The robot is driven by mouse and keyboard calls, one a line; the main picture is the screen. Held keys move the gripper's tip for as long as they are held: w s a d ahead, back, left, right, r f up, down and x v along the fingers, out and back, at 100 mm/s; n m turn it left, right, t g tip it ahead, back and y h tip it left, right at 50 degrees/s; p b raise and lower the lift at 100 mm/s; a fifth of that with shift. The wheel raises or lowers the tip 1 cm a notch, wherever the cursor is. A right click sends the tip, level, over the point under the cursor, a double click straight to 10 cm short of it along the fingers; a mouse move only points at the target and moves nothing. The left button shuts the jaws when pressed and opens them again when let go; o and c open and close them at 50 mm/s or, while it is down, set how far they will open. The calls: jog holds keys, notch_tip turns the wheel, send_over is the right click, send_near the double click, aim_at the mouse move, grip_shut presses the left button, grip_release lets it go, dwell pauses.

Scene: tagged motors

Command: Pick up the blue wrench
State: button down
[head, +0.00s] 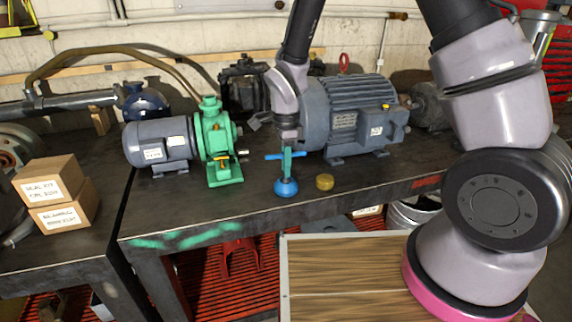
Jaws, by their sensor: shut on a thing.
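The blue wrench (286,187) is in the head view near the front edge of the dark workbench (225,215). It is upright, with a rounded blue lower end, a teal shaft and a short blue crossbar at the top. My gripper (288,143) points down from above and is shut on the wrench's upper end. The fingertips are small and partly hidden here. I cannot tell whether the wrench's lower end touches the bench.
A green and grey pump motor (160,142) stands left of the wrench. A large grey motor (345,115) stands behind it to the right. A small brass cylinder (325,182) lies just right. Two cardboard boxes (65,215) sit on the left bench.

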notch_tip(320, 180, up, 10)
jog(key=shift+r, duration=0.1)
jog(key=c, duration=1.3)
grip_release()
jog(key=shift+c, duration=0.2)
grip_shut()
